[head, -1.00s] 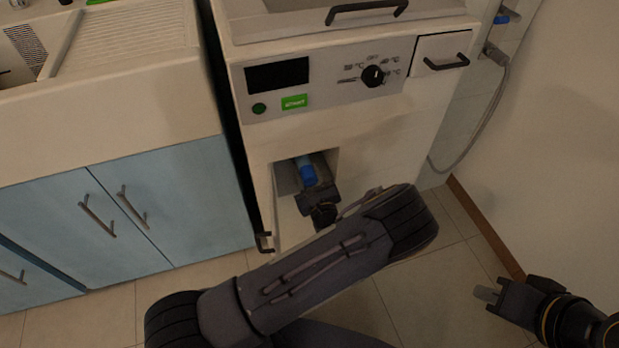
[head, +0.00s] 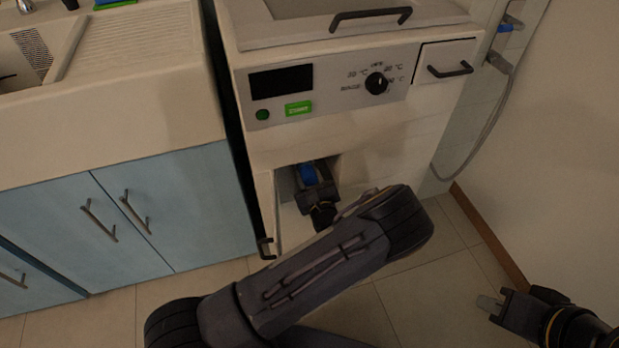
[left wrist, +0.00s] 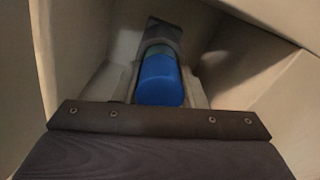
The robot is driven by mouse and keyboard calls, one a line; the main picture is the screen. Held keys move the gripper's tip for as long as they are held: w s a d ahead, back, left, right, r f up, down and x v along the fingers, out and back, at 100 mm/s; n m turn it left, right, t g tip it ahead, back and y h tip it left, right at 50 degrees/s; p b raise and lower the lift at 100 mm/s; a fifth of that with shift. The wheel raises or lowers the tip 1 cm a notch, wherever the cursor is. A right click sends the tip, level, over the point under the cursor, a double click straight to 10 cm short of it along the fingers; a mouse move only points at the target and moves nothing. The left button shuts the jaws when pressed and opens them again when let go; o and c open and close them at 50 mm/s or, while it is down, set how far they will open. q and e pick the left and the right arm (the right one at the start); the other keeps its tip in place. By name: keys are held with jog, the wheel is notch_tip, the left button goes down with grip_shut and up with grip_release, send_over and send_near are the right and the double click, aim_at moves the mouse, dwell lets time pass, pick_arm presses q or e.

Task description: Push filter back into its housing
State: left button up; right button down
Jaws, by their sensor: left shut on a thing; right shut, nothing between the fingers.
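The blue filter (head: 308,174) sits inside the low square recess (head: 285,205) in the front of the white machine. In the left wrist view, the filter (left wrist: 160,80) shows as a blue rounded cylinder with a grey part behind it. My left gripper (head: 312,184) reaches into the recess and is shut on the filter, with a pale finger along each side. My right gripper (head: 489,306) is shut and empty, low at the right, away from the machine.
An open flap with a dark handle (head: 266,249) stands at the recess's left side. The recess walls are close around my left gripper. Blue cabinets (head: 150,215) stand at left. A grey hose (head: 482,140) and a wall are at right. The tiled floor is clear.

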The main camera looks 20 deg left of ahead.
pick_arm(q)
jog(key=shift+x, duration=0.85)
jog(key=o, duration=1.1)
jog(key=shift+o, duration=0.2)
jog(key=p+v, duration=0.1)
jog(key=v, duration=0.6)
jog(key=shift+s+d, duration=0.25)
jog(key=shift+s, duration=0.1)
jog(key=shift+c, duration=0.2)
